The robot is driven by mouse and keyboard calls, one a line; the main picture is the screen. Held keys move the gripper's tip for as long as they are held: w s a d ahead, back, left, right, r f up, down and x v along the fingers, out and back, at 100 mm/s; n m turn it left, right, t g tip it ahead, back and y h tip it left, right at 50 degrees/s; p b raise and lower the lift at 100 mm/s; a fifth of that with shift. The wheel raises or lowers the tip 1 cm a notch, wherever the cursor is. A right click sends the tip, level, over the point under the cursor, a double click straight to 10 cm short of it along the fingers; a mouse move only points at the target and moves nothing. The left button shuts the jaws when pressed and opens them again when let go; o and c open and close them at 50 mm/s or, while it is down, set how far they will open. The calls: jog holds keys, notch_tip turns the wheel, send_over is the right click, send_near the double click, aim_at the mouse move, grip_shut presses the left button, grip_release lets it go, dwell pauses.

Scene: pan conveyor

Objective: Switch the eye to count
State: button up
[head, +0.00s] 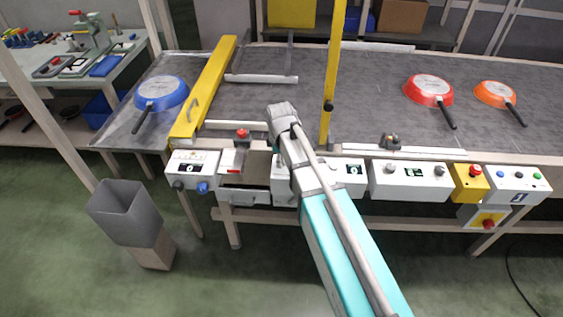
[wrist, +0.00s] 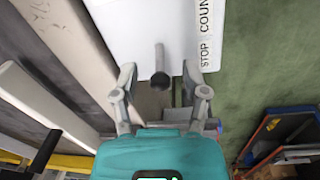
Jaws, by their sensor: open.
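In the wrist view a white control box (wrist: 130,30) carries the labels STOP (wrist: 205,53) and COUNT (wrist: 206,15), turned sideways along its edge. A grey switch lever (wrist: 159,58) with a dark round end stands out from the box. My gripper (wrist: 157,72) is open, with one finger on each side of the lever. A gap shows between the lever and both fingers. In the head view my arm covers part of the white box (head: 351,172), and my gripper's fingertips and the lever are hidden there.
Other control boxes (head: 409,181) line the conveyor's front edge, with a yellow stop-button box (head: 469,183) at right. A blue pan (head: 161,92), a red pan (head: 428,89) and an orange pan (head: 496,93) lie on the belt (head: 375,110). Yellow posts (head: 334,70) stand near my arm.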

jog(key=shift+f, duration=0.15)
grip_shut()
dwell(0.4)
jog(key=shift+d+y, duration=0.1)
jog(key=shift+y, duration=0.2)
jog(key=shift+s+d+y+b, duration=0.15)
jog(key=shift+d+y+b, duration=0.35)
jog(key=shift+y, duration=0.8)
jog(key=y+b, duration=0.1)
jog(key=d+y+b, duration=0.1)
jog(key=y, duration=0.1)
jog(key=y+b, duration=0.1)
jog(key=b, duration=0.1)
jog(key=shift+d+f+y, duration=0.25)
jog(key=shift+f+y, duration=0.05)
jog(key=shift+y, duration=0.1)
jog(key=shift+d+r+y+b, duration=0.1)
jog(key=shift+d+y+b, duration=0.05)
jog(key=shift+y+b, duration=0.65)
jog(key=shift+r, duration=0.1)
